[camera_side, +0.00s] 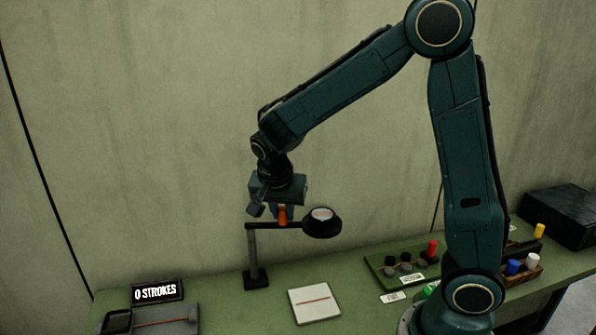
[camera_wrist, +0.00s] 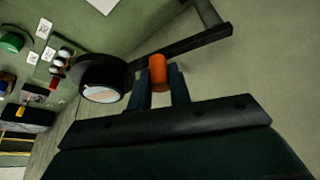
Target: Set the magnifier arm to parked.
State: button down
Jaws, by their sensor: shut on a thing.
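The magnifier arm (camera_side: 297,225) is a dark horizontal bar on an upright post (camera_side: 253,258). It carries a round black lens head (camera_side: 322,222) at its right end, pointing right along the table. An orange handle (camera_side: 282,216) stands on the bar. My gripper (camera_side: 283,210) comes down from above and is shut on this handle. In the wrist view the orange handle (camera_wrist: 158,72) sits between the two fingers of my gripper (camera_wrist: 164,82), with the lens head (camera_wrist: 103,80) to its left and the bar (camera_wrist: 195,43) running up to the right.
A white pad with a red line (camera_side: 315,318) lies in front of the post. A "0 STROKES" sign (camera_side: 157,291) and a grey board (camera_side: 180,316) are at left. At right are a green board with several knobs (camera_side: 378,263), a bin of coloured pieces (camera_side: 520,276) and a black box (camera_side: 560,212).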

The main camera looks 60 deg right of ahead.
jog(key=shift+w+d+n+t, duration=0.4)
jog(key=shift+d+n+t, duration=0.15)
jog(key=shift+n, duration=0.55)
jog(key=c, duration=1.3)
grip_release()
jog(key=shift+r, duration=0.1)
jog(key=v, duration=1.3)
jog(key=shift+r, duration=0.45)
jog(key=shift+d, duration=0.1)
